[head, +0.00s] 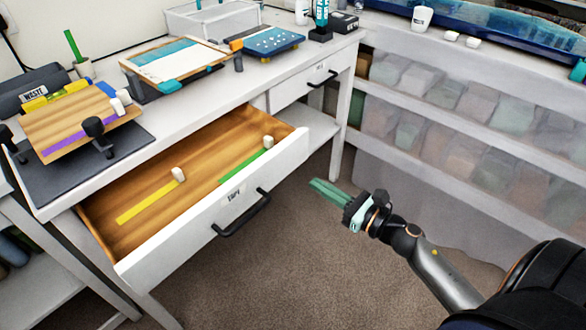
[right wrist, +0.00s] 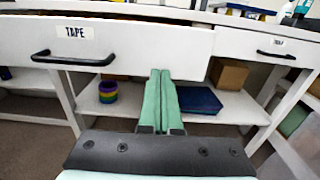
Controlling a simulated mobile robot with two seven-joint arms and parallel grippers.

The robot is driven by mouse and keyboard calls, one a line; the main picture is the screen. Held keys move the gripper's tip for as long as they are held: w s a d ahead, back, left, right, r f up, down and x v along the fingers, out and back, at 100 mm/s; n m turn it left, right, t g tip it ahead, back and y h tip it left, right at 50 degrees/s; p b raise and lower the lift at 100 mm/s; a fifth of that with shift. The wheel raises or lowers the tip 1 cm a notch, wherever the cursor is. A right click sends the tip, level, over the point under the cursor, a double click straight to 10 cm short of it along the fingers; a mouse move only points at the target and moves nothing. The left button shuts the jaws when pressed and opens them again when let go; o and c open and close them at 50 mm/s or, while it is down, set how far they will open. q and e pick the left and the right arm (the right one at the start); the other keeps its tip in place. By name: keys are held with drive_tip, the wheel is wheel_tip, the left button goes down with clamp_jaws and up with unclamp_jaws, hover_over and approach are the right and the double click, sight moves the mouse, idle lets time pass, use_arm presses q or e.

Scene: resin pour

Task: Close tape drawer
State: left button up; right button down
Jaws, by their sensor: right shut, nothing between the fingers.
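The tape drawer (head: 212,207) is pulled out of the white desk, with its wooden inside showing. It holds a yellow tape strip (head: 145,203) and a green tape strip (head: 240,166), each with a white piece at one end. Its black handle (head: 241,213) sits on the front below the TAPE label; the handle also shows in the right wrist view (right wrist: 72,60). My right gripper (head: 327,191) is shut and empty, to the right of the drawer front and apart from the handle. In the right wrist view its green fingers (right wrist: 160,100) point toward the desk. My left gripper is not in view.
A second drawer (head: 305,85) at the right of the desk is closed. A board with purple tape (head: 75,130) stands on the desktop at left. Shelves of clear bins (head: 460,150) stand at right. Carpet (head: 290,270) lies open between.

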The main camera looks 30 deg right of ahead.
sight(284, 164)
drive_tip(key=p+x, duration=0.1)
drive_tip(key=x, duration=0.6)
drive_tip(key=shift+w+a, duration=0.1)
drive_tip(key=shift+w, duration=0.2)
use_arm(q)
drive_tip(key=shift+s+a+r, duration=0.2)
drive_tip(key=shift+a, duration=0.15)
use_arm(e)
drive_tip(key=shift+w+a, duration=0.1)
drive_tip(key=shift+w, duration=0.15)
drive_tip(key=shift+w, duration=0.15)
